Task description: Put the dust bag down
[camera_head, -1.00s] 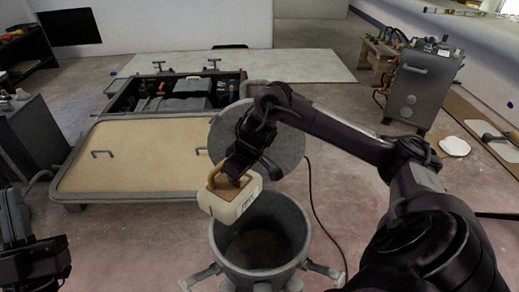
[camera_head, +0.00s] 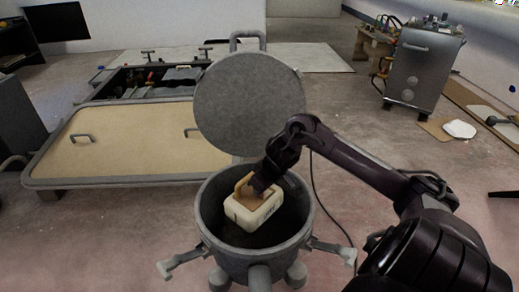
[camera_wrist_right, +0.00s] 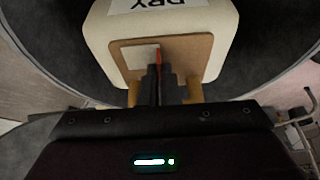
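The dust bag (camera_head: 256,213) is a cream block with a tan top plate and a tan loop handle. It hangs inside the mouth of the open grey round bin (camera_head: 209,221). My right gripper (camera_head: 260,186) is above it and shut on its handle. In the right wrist view, the bag (camera_wrist_right: 118,40) carries a label reading "DRY", and the gripper fingers (camera_wrist_right: 160,92) meet at the handle. I cannot tell whether the bag touches the bin floor. My left gripper is not in view.
The bin's round lid (camera_head: 248,100) stands raised behind its mouth. A tan-topped panel (camera_head: 130,140) lies behind on the left. A grey cabinet (camera_head: 420,70) stands at the back right. A dark cable (camera_head: 325,210) runs on the floor right of the bin.

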